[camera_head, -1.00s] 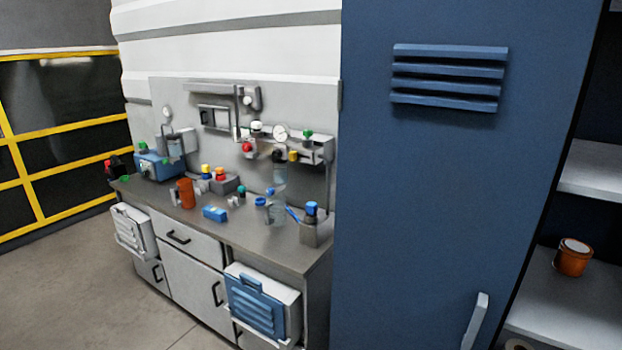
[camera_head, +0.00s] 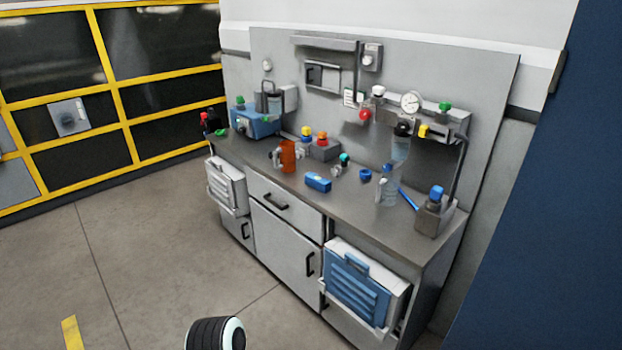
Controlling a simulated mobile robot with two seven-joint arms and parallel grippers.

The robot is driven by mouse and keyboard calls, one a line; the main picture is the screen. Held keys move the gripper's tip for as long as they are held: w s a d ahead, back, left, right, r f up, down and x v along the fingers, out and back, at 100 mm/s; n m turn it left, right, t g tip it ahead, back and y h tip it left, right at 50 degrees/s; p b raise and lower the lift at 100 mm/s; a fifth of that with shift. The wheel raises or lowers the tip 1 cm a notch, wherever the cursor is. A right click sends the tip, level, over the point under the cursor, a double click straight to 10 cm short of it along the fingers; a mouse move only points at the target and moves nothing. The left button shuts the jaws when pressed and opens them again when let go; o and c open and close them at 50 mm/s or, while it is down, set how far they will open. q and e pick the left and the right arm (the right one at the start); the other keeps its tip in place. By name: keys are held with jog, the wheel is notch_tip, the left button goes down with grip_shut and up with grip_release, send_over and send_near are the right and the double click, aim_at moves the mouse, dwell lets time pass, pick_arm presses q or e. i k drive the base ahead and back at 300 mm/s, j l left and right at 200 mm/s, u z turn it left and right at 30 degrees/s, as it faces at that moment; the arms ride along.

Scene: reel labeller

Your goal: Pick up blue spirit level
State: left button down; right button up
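A small blue block (camera_head: 317,183) lies on the grey worktop near its front edge, left of the middle; it looks like the blue spirit level, though its details are too small to confirm. Nothing touches it. Neither of my grippers shows in the head view. A dark rounded part with a white rim at the bottom edge looks like one of my arm links, well away from the block.
The worktop (camera_head: 400,228) also holds an orange mug (camera_head: 288,156), a clear bottle (camera_head: 389,188), a thin blue stick (camera_head: 408,200) and a blue machine (camera_head: 257,123). Blue-fronted bin (camera_head: 355,290) juts out below. A blue cabinet (camera_head: 545,215) stands right. Floor at left is clear.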

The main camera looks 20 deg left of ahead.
aim_at(315, 181)
jog(key=i+j, duration=0.15)
jog(key=j, duration=0.3)
jog(key=i+j, duration=0.1)
jog(key=j, duration=0.3)
jog(key=i+j+z, duration=0.1)
jog(key=j, duration=0.35)
jog(key=i+j, duration=0.15)
jog(key=j, duration=0.25)
jog(key=i+j, duration=0.15)
jog(key=j, duration=0.3)
jog(key=i+j, duration=0.15)
jog(key=j, duration=0.2)
jog(key=i+j+z, duration=0.1)
jog(key=j, duration=0.25)
jog(key=i+j, duration=0.2)
jog(key=j, duration=0.15)
jog(key=z, duration=0.05)
